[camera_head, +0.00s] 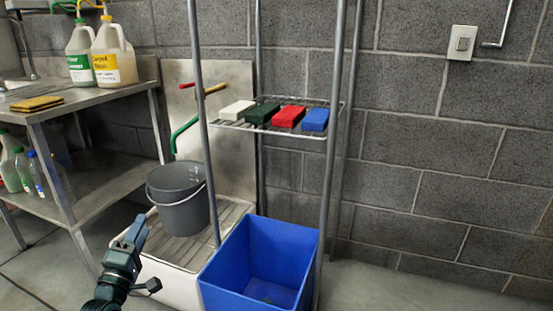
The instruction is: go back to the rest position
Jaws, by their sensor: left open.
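My left gripper (137,232) is at the lower left of the head view, in front of the floor sink and beside the grey bucket. It is open, and I see nothing between its fingers. Several pads lie in a row on the wire shelf (222,123): a white pad (237,110), a dark green pad (262,112), a red pad (289,117) and a blue pad (315,120). My right gripper is not in view.
A blue bin (213,281) stands below the shelf. A grey bucket (178,188) sits on the white floor sink (158,276). A metal table (110,92) with jugs and a sponge stands at left. The floor at right is clear.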

